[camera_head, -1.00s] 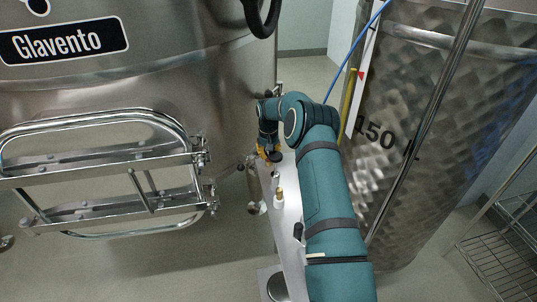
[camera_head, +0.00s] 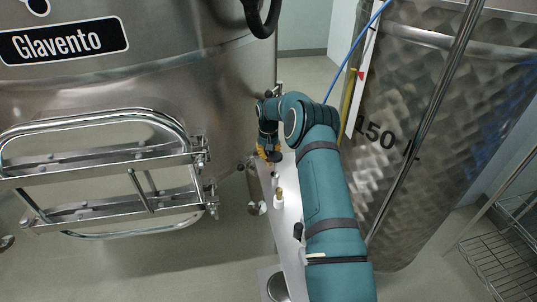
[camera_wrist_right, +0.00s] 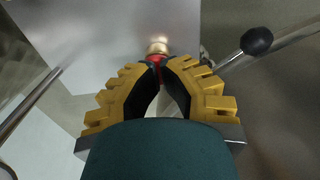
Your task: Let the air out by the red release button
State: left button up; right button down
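The red release button (camera_wrist_right: 154,59) shows as a small red patch just beyond my fingertips in the right wrist view, with a round brass-coloured cap (camera_wrist_right: 158,46) right behind it. My right gripper (camera_wrist_right: 159,66) has its fingertips together in front of the red part, which they partly cover. Whether they touch it I cannot tell. Nothing shows held between the fingers. In the head view the right gripper (camera_head: 268,154) points down over a narrow pale plate between two steel vats, and the red button cannot be made out there. My left gripper is not in view.
The pale plate (camera_head: 287,235) bears a small brass-topped fitting (camera_head: 279,196). A black ball-ended lever (camera_wrist_right: 256,41) is close right of the fingers. The Glavento vat (camera_head: 230,85) stands left and a dimpled vat (camera_head: 415,85) right. A wire rack (camera_head: 500,262) is at lower right.

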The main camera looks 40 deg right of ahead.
jog(key=shift+f, duration=0.1)
notch_tip(320, 180, up, 4)
jog(key=p, duration=0.2)
jog(key=shift+r+p, duration=0.25)
jog(key=shift+p, duration=0.1)
notch_tip(320, 180, up, 10)
jog(key=p, duration=0.1)
jog(key=shift+f, duration=0.15)
